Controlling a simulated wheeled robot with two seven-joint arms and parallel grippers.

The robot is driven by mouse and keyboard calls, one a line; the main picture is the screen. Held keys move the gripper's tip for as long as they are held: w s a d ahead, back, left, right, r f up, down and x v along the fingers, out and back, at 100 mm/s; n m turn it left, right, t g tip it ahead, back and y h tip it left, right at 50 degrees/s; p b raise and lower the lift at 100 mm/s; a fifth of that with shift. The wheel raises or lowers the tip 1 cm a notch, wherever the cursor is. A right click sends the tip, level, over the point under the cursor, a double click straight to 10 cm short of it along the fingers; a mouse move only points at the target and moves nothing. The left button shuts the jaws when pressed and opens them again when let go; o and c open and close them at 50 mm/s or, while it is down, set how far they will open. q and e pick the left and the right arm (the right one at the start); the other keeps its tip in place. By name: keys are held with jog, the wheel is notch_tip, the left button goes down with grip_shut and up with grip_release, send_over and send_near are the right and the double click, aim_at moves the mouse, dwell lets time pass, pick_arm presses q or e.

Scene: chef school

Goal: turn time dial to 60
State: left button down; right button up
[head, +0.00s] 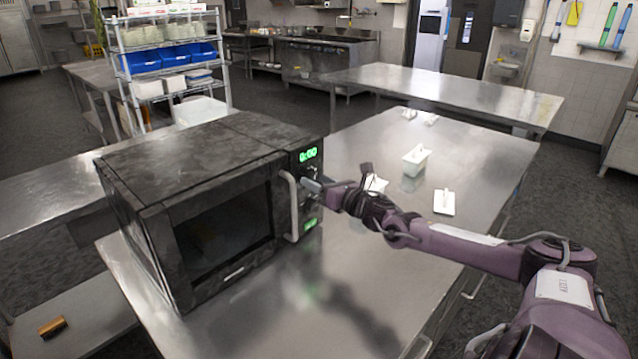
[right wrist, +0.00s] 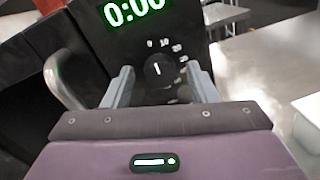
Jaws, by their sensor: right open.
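A dark microwave (head: 150,170) stands on the steel table, its door shut. Its green display (head: 307,155) reads 0:00 in the head view and shows cut off at the top of the right wrist view (right wrist: 134,10). The black time dial (right wrist: 159,70) has a white pointer mark that points roughly up, with white numbers around its rim. My right gripper (right wrist: 162,88) is open, with one finger on each side of the dial; whether they touch it I cannot tell. In the head view, my right gripper (head: 312,186) hides the dial. My left gripper is not in view.
The microwave's door handle (head: 290,205) stands out just left of the control panel. A white lidded container (head: 415,160) and other small white items lie on the steel table (head: 365,265) to the right. The tabletop in front of the microwave is clear.

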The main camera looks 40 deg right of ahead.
jog(key=c, duration=1)
